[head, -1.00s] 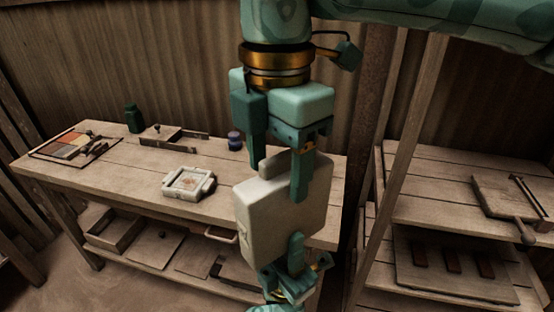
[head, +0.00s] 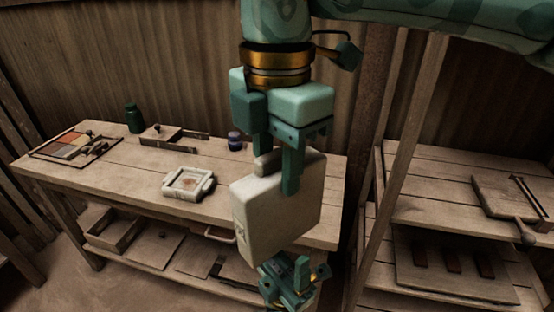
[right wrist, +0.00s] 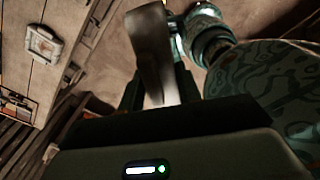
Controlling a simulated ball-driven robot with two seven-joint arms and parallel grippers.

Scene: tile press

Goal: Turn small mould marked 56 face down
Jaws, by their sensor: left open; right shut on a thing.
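A pale block-like mould (head: 270,215) hangs upright in front of the table, with a faint mark on its left narrow side that I cannot read. My right gripper (head: 278,168), the upper one, is shut on its top edge. In the right wrist view the mould (right wrist: 150,50) is seen edge-on between the fingers. My left gripper (head: 292,275), the lower one, is open just below the mould and looks apart from it. Another pale mould (head: 188,184) with handles lies on the table, its recess upward; its marking is unreadable.
The wooden table (head: 130,175) also bears a colour tray (head: 65,145), a green jar (head: 134,118), a wooden box (head: 160,135) and a dark blue pot (head: 235,141). A shelf rack (head: 410,165) stands at the right. The table's front middle is free.

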